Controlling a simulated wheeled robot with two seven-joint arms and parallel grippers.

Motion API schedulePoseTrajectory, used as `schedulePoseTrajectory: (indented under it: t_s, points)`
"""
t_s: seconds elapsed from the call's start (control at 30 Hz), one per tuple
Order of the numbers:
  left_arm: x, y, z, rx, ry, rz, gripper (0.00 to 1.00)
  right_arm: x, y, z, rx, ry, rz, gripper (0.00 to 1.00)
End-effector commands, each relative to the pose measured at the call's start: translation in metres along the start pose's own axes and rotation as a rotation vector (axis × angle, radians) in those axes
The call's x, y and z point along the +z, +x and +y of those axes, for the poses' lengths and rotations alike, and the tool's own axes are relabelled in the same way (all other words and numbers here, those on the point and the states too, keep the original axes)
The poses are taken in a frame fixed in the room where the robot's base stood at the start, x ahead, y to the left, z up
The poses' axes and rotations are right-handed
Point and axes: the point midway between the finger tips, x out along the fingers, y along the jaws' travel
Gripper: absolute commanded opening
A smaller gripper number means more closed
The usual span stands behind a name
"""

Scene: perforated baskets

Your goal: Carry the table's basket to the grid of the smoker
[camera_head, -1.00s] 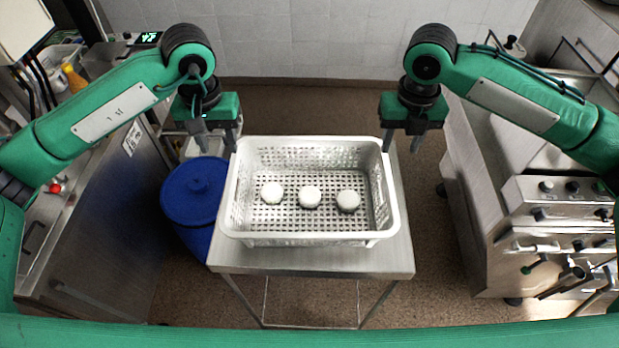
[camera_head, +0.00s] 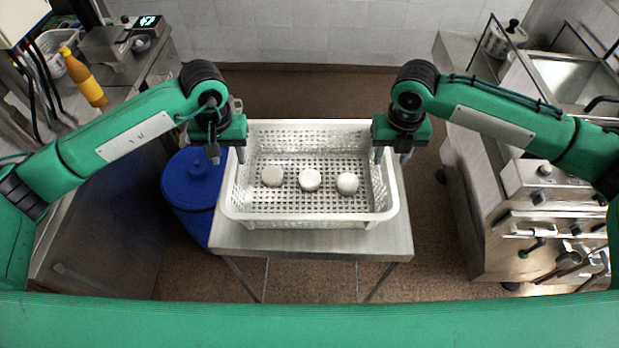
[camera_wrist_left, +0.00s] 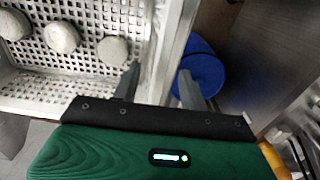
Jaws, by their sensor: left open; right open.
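The white perforated basket (camera_head: 305,217) stands on a small steel table (camera_head: 310,242) in the middle of the head view, with three round whitish pieces (camera_head: 309,180) on its floor. My left gripper (camera_head: 227,154) is open at the basket's left side wall, near its back. In the left wrist view its two fingers (camera_wrist_left: 158,86) stand on either side of the basket's rim (camera_wrist_left: 168,50). My right gripper (camera_head: 392,156) is open at the right side wall, its fingers apparently on either side of the rim. No smoker grid can be made out for certain.
A blue lidded bin (camera_head: 192,185) stands close to the table's left. A steel counter with an orange bottle (camera_head: 84,80) is at the left. Steel kitchen units with knobs (camera_head: 540,185) and a pot (camera_head: 503,38) are at the right. Floor shows between table and units.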

Motion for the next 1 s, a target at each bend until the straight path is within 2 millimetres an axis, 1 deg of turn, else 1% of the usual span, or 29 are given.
schedulePoseTrajectory:
  t_s: [0.03,0.1,0.2,0.3,0.43,0.67,0.9,1.0]
  points:
    - [0.001,0.010,0.000,-0.001,0.000,-0.004,0.43,0.000,0.009,0.000,0.000,0.000,0.002,0.43]
    - [0.001,0.020,0.000,0.000,0.000,-0.003,0.43,0.000,0.019,0.000,-0.001,0.000,0.002,0.43]
    - [0.000,0.031,0.000,0.000,0.000,-0.001,0.43,0.000,0.031,0.000,0.001,0.000,0.001,0.43]
    - [0.000,0.038,0.000,0.000,0.000,-0.001,0.43,0.000,0.037,0.000,0.000,0.000,0.001,0.43]
    - [0.000,0.041,0.000,0.000,0.001,0.000,0.43,0.000,0.041,0.000,0.001,0.000,-0.001,0.43]
    - [0.000,0.041,0.000,0.000,0.000,0.000,0.43,0.000,0.041,0.000,0.001,0.000,-0.001,0.43]
    - [0.000,0.041,0.000,0.000,0.000,0.000,0.00,0.000,0.041,0.000,0.001,0.000,-0.001,0.00]
    - [0.000,0.041,0.000,0.000,0.000,0.000,0.00,0.000,0.041,0.000,0.001,0.000,-0.001,0.00]
